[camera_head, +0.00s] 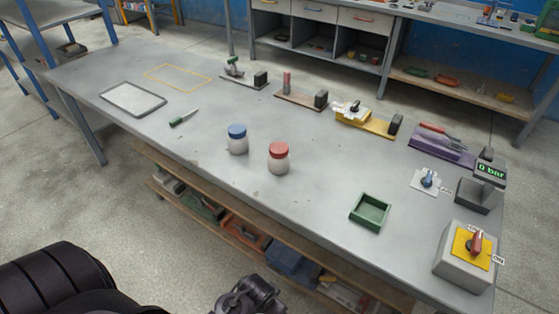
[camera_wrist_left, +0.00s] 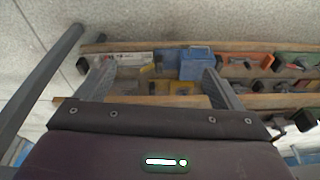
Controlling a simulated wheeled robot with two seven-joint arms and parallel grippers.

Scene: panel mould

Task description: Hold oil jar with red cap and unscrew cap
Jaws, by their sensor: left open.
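The jar with the red cap (camera_head: 278,158) stands upright near the front edge of the grey table, its cap on. A similar jar with a blue cap (camera_head: 237,139) stands upright just left of it. My left gripper shows in the left wrist view (camera_wrist_left: 158,68), with its two fingers wide apart and nothing between them. It faces the shelf under the table and is away from both jars. Dark parts of my own body show at the bottom of the head view. My right gripper is not seen.
A green tray (camera_head: 369,212) lies right of the jars. A green-handled tool (camera_head: 184,117) and a grey panel frame (camera_head: 133,98) lie to the left. Several fixtures line the back. A grey switch box (camera_head: 464,261) stands at front right. The lower shelf (camera_wrist_left: 137,101) holds bins. Table around the jars is clear.

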